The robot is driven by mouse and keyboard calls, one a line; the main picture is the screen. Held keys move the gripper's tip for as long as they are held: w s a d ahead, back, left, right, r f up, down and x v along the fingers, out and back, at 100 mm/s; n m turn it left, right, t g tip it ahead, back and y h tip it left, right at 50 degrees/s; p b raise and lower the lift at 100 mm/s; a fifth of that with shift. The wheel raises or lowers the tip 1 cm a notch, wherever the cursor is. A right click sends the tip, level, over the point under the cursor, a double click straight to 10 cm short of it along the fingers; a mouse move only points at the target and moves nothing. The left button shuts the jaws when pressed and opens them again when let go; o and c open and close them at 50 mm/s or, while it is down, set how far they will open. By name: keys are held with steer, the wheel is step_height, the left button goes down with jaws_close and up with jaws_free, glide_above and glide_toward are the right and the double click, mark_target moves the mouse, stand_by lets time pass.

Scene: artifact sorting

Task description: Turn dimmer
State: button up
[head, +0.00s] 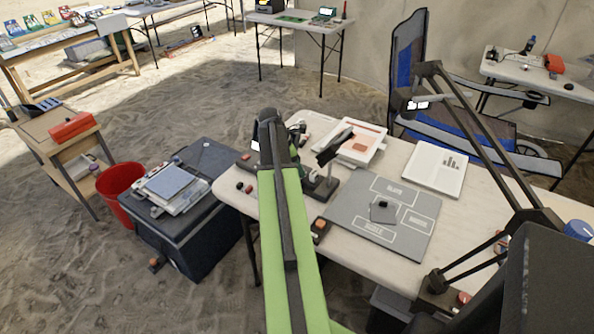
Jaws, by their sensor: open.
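A black jointed desk lamp (480,140) is clamped at the table's right part, and a small red knob (463,297) shows by its base. A small dark box with an orange top (320,227) sits at the table's front edge. I cannot tell which of these is the dimmer. My green arm reaches up from the bottom over the table's left end. My gripper (297,145), open, is at its far end, partly hidden behind the dark arm link and above the table. It is apart from both the red knob and the orange-topped box.
A grey sorting mat (350,222) with a dark piece (383,211) lies mid-table. White trays (436,170) stand behind it. A black stand (322,187) is close to my arm. A red bucket (119,190) and dark case (185,240) stand left. A blue folding chair (408,60) is behind.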

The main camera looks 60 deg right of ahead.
jaws_close()
steer(key=shift+m, duration=0.3)
steer(key=m, duration=0.1)
steer(key=m+g+y, duration=0.1)
steer(key=m, duration=0.1)
steer(key=shift+w+d+m, duration=0.2)
steer(key=shift+m, duration=0.1)
steer(key=shift+d+m+g+y, duration=0.15)
steer(key=shift+m+y, duration=0.35)
steer(key=shift+m, duration=0.6)
steer(key=shift+a+m+g+y, duration=0.15)
steer(key=shift+m+y, duration=0.35)
steer(key=shift+m, duration=0.6)
jaws_free()
steer(key=shift+d, duration=0.1)
